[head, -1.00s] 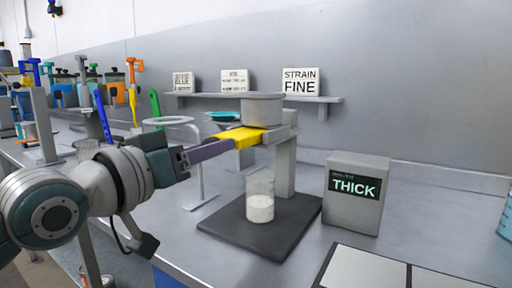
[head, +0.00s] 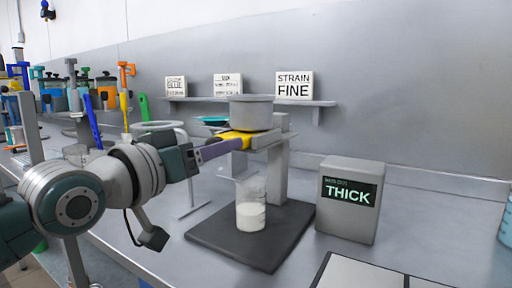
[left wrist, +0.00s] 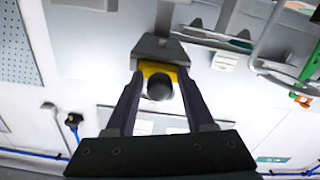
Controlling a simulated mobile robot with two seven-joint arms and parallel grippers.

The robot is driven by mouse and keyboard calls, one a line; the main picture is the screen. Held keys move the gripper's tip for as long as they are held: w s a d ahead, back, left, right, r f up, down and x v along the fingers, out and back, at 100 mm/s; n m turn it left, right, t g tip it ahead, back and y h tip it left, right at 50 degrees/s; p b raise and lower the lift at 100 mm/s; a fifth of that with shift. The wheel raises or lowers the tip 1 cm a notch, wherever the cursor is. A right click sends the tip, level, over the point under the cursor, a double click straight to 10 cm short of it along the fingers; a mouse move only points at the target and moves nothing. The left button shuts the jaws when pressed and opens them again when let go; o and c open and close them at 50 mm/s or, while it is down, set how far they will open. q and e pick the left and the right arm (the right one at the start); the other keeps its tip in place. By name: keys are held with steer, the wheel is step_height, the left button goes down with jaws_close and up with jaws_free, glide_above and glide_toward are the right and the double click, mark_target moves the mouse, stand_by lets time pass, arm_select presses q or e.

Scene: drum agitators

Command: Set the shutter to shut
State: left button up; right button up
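The yellow shutter (head: 237,138) sticks out to the left from under a grey round pot (head: 251,113) on a stand. My left gripper (head: 231,146) reaches its purple fingers up to the shutter's outer end. In the left wrist view, the fingers stand apart on either side of the yellow shutter (left wrist: 148,68), with a dark round part (left wrist: 159,87) between them. A gap shows beside the dark part; contact with the yellow edges cannot be made out. A glass beaker (head: 251,205) with white contents stands below. My right gripper is out of view.
The stand has a dark base plate (head: 215,237). A grey box marked THICK (head: 348,202) stands right of it. Behind is a shelf (head: 190,101) with several signs, one reading STRAIN FINE (head: 294,86). A ring stand (head: 160,128) and colored tools crowd the left.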

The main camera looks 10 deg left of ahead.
arm_select(q)
steer(key=shift+o, duration=0.7)
steer(key=shift+s, duration=0.1)
steer(key=v, duration=1)
steer(key=shift+p, duration=0.45)
steer(key=shift+r, duration=0.1)
